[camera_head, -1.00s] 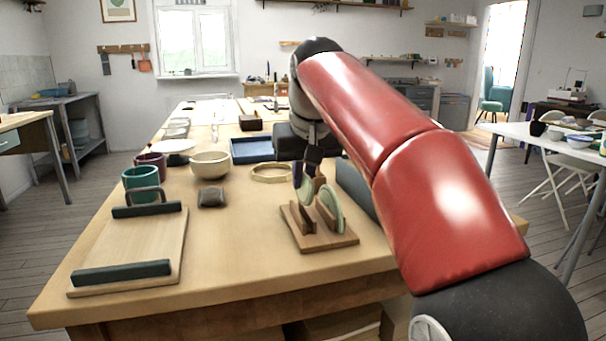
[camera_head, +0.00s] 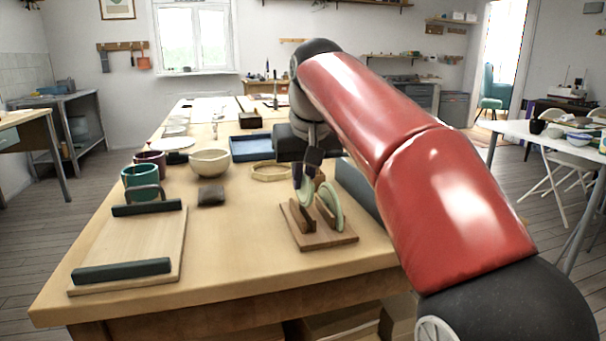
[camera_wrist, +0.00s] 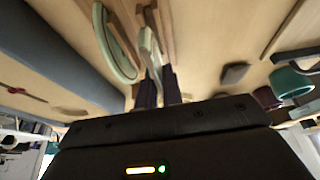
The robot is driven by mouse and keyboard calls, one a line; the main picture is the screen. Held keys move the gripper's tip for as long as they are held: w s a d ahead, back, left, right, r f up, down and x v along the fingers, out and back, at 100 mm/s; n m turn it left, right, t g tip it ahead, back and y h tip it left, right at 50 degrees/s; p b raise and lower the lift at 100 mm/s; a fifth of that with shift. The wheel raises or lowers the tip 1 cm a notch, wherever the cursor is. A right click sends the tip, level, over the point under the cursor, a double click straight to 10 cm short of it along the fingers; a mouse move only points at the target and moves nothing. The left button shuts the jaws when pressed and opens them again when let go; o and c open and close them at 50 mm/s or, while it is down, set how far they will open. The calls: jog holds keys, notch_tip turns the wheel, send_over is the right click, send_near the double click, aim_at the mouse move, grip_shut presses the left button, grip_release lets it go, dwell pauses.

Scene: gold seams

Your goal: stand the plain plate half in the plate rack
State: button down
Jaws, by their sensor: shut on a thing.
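The plate rack (camera_head: 345,239) is a wooden base with upright slats near the front right of the workbench. A pale green plate half (camera_head: 333,207) stands in its right part, and it also shows in the wrist view (camera_wrist: 112,48). My gripper (camera_head: 305,181) is shut on another pale green plate half (camera_head: 306,197), held on edge at the rack's left slats. In the wrist view my dark fingers (camera_wrist: 158,90) grip this held half (camera_wrist: 148,48), which lies between or close beside the slats. Its lower edge is hidden, so I cannot tell whether it touches the base.
A wooden board with dark bars (camera_head: 130,240) lies on the left. A dark small block (camera_head: 211,196), teal mug (camera_head: 140,181), cream bowl (camera_head: 210,163), wooden ring (camera_head: 270,172) and blue tray (camera_head: 250,148) stand farther back. The bench left of the rack is clear.

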aim_at(303, 193)
jog(key=shift+f, duration=0.35)
dwell(0.4)
jog(key=shift+p, duration=0.5)
dwell(1.3)
jog(key=shift+f+b, duration=0.6)
jog(key=shift+f, duration=0.9)
dwell(2.1)
jog(key=c, duration=1)
grip_release()
jog(key=shift+r, duration=0.1)
